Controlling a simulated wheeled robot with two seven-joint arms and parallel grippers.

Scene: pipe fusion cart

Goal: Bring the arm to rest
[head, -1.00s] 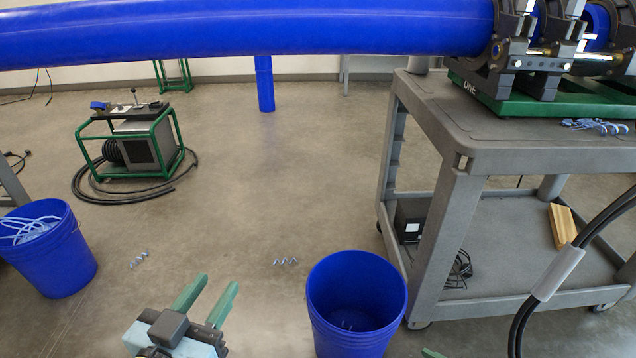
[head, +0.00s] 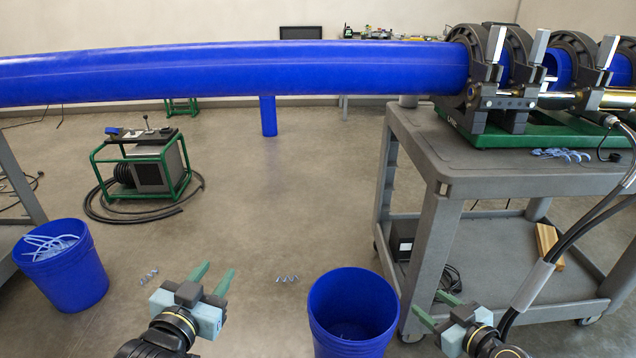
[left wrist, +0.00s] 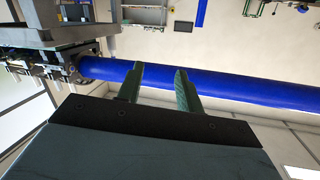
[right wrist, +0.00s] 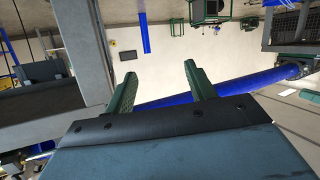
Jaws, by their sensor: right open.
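My left gripper (head: 212,282) is in the lower middle-left of the head view, between two blue buckets. Its green fingers are apart with nothing between them, and they also show apart in the left wrist view (left wrist: 160,85). My right gripper (head: 436,308) is at the lower right of the head view, in front of the cart and right of the nearer bucket. Its fingers are apart and empty in the right wrist view (right wrist: 159,85). Neither gripper touches anything that I can see.
A grey cart (head: 420,150) carries the fusion machine (head: 500,90), which holds a long blue pipe (head: 230,75). A blue bucket (head: 350,318) stands between my grippers, another bucket (head: 68,270) at left. A green-framed power unit (head: 140,170) stands behind.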

